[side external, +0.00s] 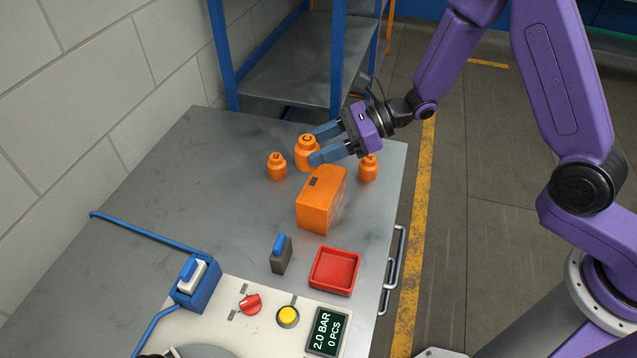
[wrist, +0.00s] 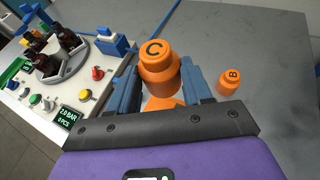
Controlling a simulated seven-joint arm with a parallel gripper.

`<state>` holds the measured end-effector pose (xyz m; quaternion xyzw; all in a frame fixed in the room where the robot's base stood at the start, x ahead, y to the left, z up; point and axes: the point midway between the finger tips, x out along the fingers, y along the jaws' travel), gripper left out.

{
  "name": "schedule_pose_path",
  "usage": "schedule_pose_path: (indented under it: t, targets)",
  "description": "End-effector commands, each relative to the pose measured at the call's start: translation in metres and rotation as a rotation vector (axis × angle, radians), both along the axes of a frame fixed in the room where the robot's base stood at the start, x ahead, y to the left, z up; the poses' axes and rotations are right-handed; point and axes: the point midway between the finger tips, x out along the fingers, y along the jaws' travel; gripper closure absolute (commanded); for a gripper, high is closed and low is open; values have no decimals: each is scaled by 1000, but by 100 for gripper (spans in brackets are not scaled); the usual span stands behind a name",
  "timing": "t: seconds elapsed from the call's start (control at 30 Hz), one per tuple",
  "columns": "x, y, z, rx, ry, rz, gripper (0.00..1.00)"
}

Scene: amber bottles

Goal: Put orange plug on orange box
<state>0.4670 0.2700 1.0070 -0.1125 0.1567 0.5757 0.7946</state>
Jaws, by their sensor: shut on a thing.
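Several orange plugs show. The largest, marked C (side external: 306,146), sits between the fingers of my gripper (side external: 313,148). It also shows between the fingers in the wrist view (wrist: 158,64), letter facing up. My gripper (wrist: 160,76) is shut on this plug. I cannot tell whether its base touches the table. A smaller plug marked B (side external: 277,167) stands to its left, and shows at right in the wrist view (wrist: 230,80). The orange box (side external: 318,208), with a dark slot on top, stands in front of my gripper.
A red tray (side external: 335,271) and a grey block with a blue top (side external: 281,258) stand nearer the camera. A control panel (side external: 265,325) with knobs and a display lies at the front. The table's left part is clear.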

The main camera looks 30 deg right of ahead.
Motion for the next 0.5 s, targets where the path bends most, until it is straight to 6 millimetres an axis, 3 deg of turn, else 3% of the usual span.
schedule_pose_path:
  t: [0.03,0.17,0.5]
  targets:
    - [1,-12,3,1,-1,-3,82]
    - [0,-29,5,-2,3,1,82]
    - [-1,-32,-31,-3,7,3,82]
